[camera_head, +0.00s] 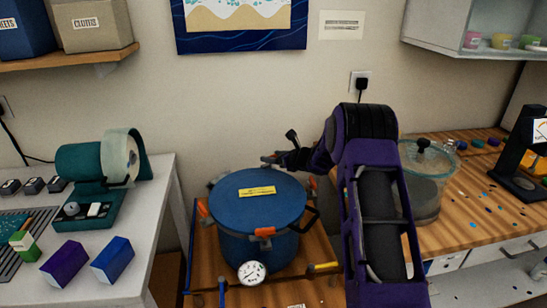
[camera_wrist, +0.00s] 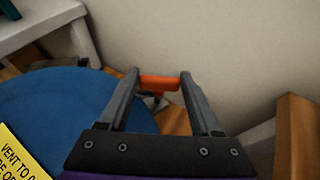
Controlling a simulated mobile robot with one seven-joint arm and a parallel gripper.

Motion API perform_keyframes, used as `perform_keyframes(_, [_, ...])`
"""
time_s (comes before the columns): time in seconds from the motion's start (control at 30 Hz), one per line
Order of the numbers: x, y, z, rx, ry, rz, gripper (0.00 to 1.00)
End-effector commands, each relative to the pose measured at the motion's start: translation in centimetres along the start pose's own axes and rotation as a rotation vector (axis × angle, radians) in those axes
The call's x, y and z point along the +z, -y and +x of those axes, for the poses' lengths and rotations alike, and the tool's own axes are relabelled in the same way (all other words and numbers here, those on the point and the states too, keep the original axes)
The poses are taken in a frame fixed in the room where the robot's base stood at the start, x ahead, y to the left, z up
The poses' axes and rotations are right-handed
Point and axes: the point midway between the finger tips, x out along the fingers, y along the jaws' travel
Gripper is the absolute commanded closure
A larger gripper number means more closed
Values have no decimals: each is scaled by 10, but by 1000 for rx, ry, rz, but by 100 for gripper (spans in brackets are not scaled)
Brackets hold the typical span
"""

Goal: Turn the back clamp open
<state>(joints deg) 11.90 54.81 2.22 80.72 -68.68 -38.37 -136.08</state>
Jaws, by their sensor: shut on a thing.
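The blue pressure pot (camera_head: 258,247) stands upright with its round blue lid (camera_head: 238,202) on and a yellow label on top. The orange handle of the back clamp (camera_wrist: 159,83) lies at the lid's far rim, crosswise between my fingers in the wrist view. My gripper (camera_wrist: 160,75) is shut on this handle, a finger at each end. In the head view my gripper (camera_head: 281,158) reaches over the pot's back edge from the right, and the clamp is mostly hidden there. Orange clamps also show at the left rim (camera_head: 203,208) and the front (camera_head: 265,231).
A pressure gauge (camera_head: 251,272) sits at the pot's front. A white table with a green machine (camera_head: 95,180) is at left. A wooden bench with a clear lidded vessel (camera_head: 425,185) is at right. The wall (camera_wrist: 220,40) is close behind the pot.

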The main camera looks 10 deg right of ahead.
Motion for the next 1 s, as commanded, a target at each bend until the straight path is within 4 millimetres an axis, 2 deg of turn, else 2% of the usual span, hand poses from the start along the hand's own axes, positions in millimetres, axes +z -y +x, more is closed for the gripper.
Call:
perform_keyframes(0.03, [0, 0, 0, 0, 0, 0, 84])
perform_keyframes(0.07, [0, 0, 0, 0, 0, 0, 90])
perform_keyframes(0.1, [0, 0, 0, 0, 0, 0, 91])
perform_keyframes(0.47, [-5, -2, 2, -50, 1, 20, 91])
perform_keyframes(1.0, [0, -10, 3, -356, -2, 143, 91])
